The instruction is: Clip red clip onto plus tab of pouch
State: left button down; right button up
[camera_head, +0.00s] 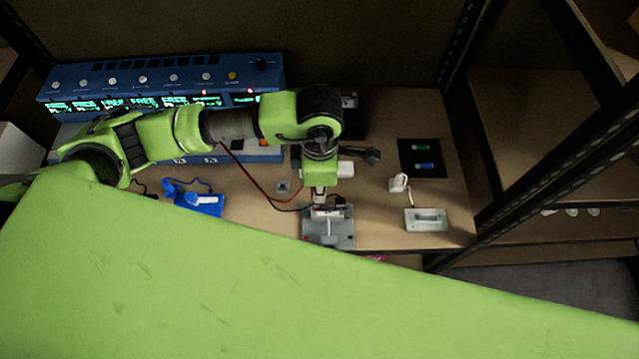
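My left gripper (319,192) points down at the middle of the bench, just over a grey fixture (329,238). Its fingertips are too small to tell open from shut. A small pale piece, possibly the pouch, shows on the fixture under the gripper; its tabs cannot be made out. A red wire (250,180) loops from the blue machine to beside the gripper, where its end and any red clip are hidden or too small to see. A black wire (288,209) runs to the fixture's back edge. My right gripper is not in view.
A blue machine (160,80) with lit displays spans the back left. A blue device (200,203) sits left of the fixture. To the right are a black mat (421,168) and a grey-white device (426,220). A large green link of mine covers the foreground.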

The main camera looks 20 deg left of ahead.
aim_at(319, 206)
pick_arm(q)
jog(key=shift+f+b, duration=1.15)
jog(key=shift+f, duration=1.65)
jog(key=shift+r, duration=0.7)
jog(key=shift+b, duration=1.15)
jog(key=shift+f+b, duration=1.2)
jog(key=c, duration=2)
grip_release()
